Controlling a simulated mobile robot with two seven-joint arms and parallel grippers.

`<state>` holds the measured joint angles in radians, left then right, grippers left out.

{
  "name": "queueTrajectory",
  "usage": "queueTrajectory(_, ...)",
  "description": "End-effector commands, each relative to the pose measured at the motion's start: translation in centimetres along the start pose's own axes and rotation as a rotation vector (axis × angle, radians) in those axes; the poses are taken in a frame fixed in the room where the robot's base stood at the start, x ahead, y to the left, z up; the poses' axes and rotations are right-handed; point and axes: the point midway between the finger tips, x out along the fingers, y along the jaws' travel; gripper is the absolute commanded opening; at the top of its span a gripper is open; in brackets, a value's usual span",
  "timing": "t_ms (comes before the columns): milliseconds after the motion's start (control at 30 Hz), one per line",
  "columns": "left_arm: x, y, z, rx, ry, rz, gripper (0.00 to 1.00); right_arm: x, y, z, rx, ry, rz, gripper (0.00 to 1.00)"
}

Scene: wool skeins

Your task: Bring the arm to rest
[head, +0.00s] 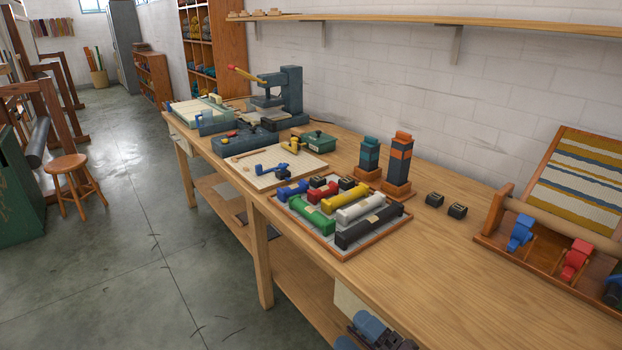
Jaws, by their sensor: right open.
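My right gripper (378,332) shows only in part at the bottom edge of the head view, as blue and dark grey pieces low beside the table's front edge. It is open, and nothing shows between its fingers. It is apart from the tray (343,257) of wool skeins on the table. That tray holds a green skein (307,217), a yellow skein (345,198), a white skein (361,209) and a dark skein (369,228), with smaller blue and red pieces behind. My left gripper is out of view.
The long wooden table (450,290) has bare top at the front right. Two stacked-block stands (399,165), two small black blocks (457,211) and a wooden rack with striped cloth (580,185) stand behind. A press (290,92) stands farther left; a stool (68,165) is on the floor.

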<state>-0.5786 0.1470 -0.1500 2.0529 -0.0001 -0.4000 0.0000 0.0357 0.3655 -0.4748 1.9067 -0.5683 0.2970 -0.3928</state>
Motion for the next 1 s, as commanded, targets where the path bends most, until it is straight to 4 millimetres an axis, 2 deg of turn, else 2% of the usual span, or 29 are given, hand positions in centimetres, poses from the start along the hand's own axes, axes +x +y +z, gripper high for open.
queueTrajectory(100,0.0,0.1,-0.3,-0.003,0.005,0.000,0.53,-4.3,-1.3,2.8,0.239,-0.252,0.000,0.68)
queueTrajectory(167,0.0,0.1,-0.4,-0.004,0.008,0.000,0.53,-6.8,-2.1,4.0,0.357,-0.374,0.002,0.68)
queueTrajectory(300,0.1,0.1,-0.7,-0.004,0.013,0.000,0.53,-13.5,-4.4,6.0,0.630,-0.659,0.017,0.68)
queueTrajectory(500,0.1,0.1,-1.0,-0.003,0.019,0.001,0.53,-23.2,-7.5,6.1,0.968,-1.014,0.060,0.68)
queueTrajectory(600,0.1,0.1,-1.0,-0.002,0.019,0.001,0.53,-26.6,-8.4,5.5,1.078,-1.132,0.082,0.68)
queueTrajectory(700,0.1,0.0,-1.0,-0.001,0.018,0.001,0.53,-28.6,-9.0,5.1,1.144,-1.202,0.097,0.68)
queueTrajectory(767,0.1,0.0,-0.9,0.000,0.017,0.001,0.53,-29.2,-9.2,4.9,1.164,-1.222,0.102,0.68)
queueTrajectory(1000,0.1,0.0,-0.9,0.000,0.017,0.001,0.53,-29.3,-9.2,4.8,1.170,-1.228,0.103,0.68)
